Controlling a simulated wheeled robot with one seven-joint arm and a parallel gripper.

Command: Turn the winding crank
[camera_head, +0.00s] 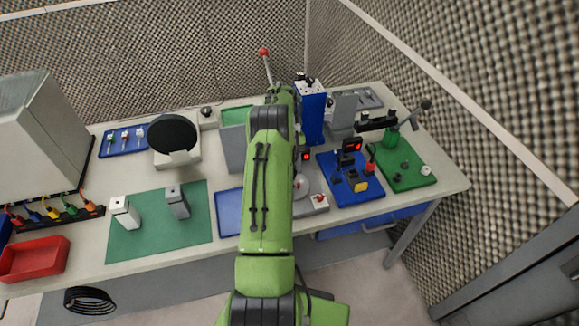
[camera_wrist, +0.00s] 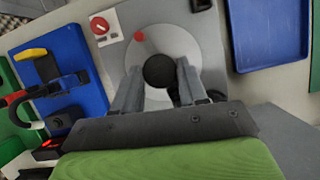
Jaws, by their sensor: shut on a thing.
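The winding crank shows in the wrist view as a pale round disc (camera_wrist: 188,48) on a grey base, with a small red dot near its rim and a round black knob (camera_wrist: 159,70). My gripper (camera_wrist: 158,82) has one finger on each side of the knob and is shut on it. In the head view my green arm reaches over the bench and hides my gripper and most of the crank. Only part of the disc (camera_head: 301,188) shows to the right of the arm.
Beside the disc is a red rotary switch (camera_wrist: 99,26). A blue board (camera_head: 350,192) with fixtures and a green board (camera_head: 407,177) lie to the right. A blue tray (camera_head: 228,212) lies left of the arm. A red-knobbed lever (camera_head: 264,53) rises behind.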

